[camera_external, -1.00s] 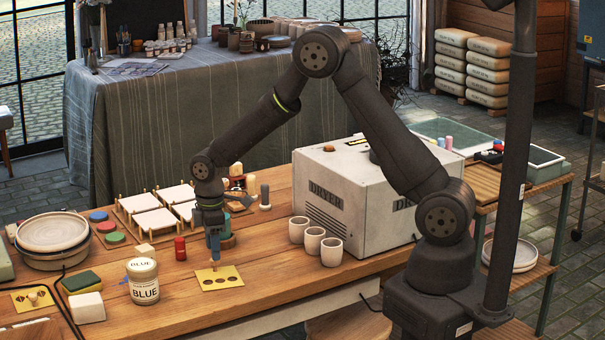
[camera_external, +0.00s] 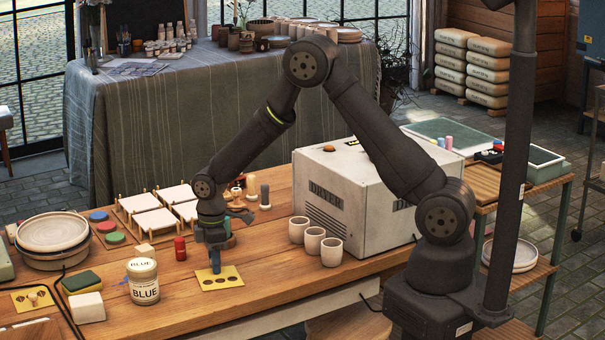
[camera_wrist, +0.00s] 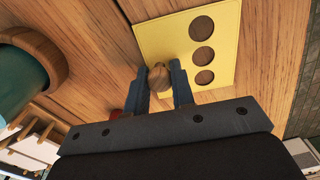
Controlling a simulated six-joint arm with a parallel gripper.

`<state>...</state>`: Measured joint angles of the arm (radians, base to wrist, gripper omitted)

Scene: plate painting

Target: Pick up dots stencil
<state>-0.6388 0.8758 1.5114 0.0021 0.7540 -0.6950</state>
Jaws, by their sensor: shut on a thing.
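The dots stencil (camera_external: 232,279) is a yellow plate with a row of round holes, lying at the front of the wooden table. It also shows in the wrist view (camera_wrist: 222,70), with a round wooden knob (camera_wrist: 159,78) at its near edge. My gripper (camera_external: 215,270) points down at the stencil's far left part. In the wrist view my gripper (camera_wrist: 161,76) has its blue fingers closed on both sides of the knob. The stencil appears to lie on or very near the table. The lower part of the knob is hidden.
A jar labelled BLUE (camera_external: 143,281) and a red jar (camera_external: 180,248) stand to the left. Another yellow stencil (camera_external: 33,299) lies at far left. White cups (camera_external: 314,240) and the dryer (camera_external: 345,205) are to the right. Bare wood surrounds the stencil.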

